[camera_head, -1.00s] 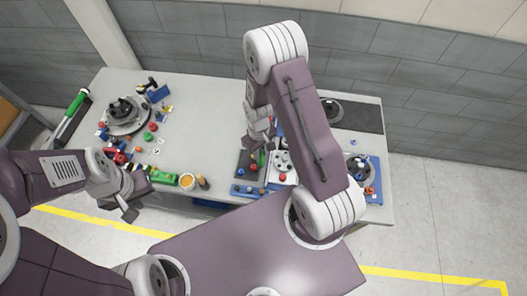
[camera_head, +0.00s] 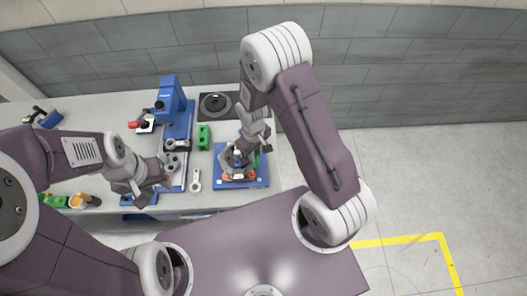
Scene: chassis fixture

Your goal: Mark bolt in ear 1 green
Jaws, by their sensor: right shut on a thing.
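The chassis fixture is a blue plate (camera_head: 221,182) at the right end of the table. A dark round part with several orange-red pieces (camera_head: 227,175) and a small blue piece (camera_head: 238,160) sits on it. My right gripper (camera_head: 247,153) is directly over the fixture, pointing down and shut on a slim green thing (camera_head: 257,160), probably the green marker. Its tip and the bolt in ear 1 are hidden or too small to tell. My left gripper (camera_head: 150,195) hangs near the table's front edge, its fingers apart and empty.
A blue stand (camera_head: 170,95) is at the back, left of the fixture. A green block (camera_head: 203,136) and a light wrench-like part (camera_head: 195,180) lie between them. A dark mat with a round disc (camera_head: 215,104) is behind. An orange-topped cup (camera_head: 76,201) is at the front left.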

